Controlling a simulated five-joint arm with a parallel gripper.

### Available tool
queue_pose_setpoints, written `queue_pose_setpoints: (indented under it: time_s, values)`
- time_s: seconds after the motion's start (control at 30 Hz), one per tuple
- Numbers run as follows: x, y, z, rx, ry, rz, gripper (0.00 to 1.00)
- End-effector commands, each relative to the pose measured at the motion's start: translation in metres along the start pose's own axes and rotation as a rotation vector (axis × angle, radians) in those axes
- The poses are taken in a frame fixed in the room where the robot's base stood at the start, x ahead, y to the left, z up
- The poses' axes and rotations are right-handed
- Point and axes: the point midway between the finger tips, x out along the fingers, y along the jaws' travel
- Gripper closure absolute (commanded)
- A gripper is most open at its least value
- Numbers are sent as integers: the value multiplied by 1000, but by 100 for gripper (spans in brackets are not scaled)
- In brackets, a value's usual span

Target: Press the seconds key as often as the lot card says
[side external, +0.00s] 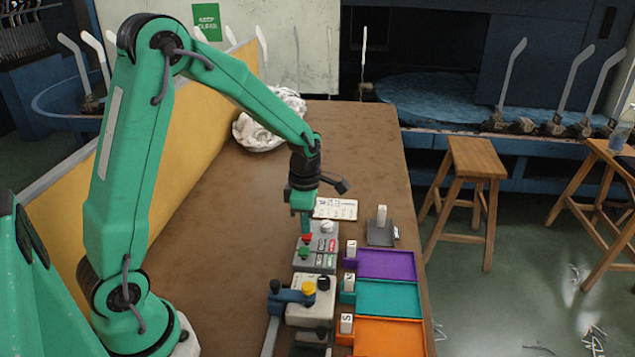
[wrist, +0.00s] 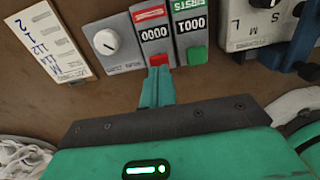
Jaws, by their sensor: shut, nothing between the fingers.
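The counter box (side external: 327,246) lies on the brown table and also shows in the wrist view (wrist: 125,65). Its red key (wrist: 159,60) sits below a display reading 0000 with a red label. Its green key (wrist: 197,53) sits below the FIRSTS display, reading 0001. A white knob (wrist: 106,41) is on its left part. The lot card (side external: 335,208) lies beside the box; its handwriting in the wrist view (wrist: 50,42) is sideways and hard to read. My gripper (side external: 305,231) is shut and empty; its fingertips (wrist: 157,73) are at the red key, contact unclear.
A pale box (side external: 310,309) with a yellow button and size letters stands nearer the front. Purple (side external: 387,264), teal (side external: 388,298) and orange (side external: 390,338) trays line the right edge. A dark stand (side external: 381,232) is behind them. White cloth (side external: 262,125) lies at the far left.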

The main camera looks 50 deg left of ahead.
Motion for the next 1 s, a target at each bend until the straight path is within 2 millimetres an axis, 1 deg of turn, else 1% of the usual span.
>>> queue_pose_setpoints:
  time_s: [0.17,0.57,0.83,1.0]
  values:
    - [8,0,0,0,0,0,100]
    - [10,0,0,0,0,0,100]
    - [32,0,0,0,1,-2,100]
    - [35,-2,-1,0,3,-4,100]
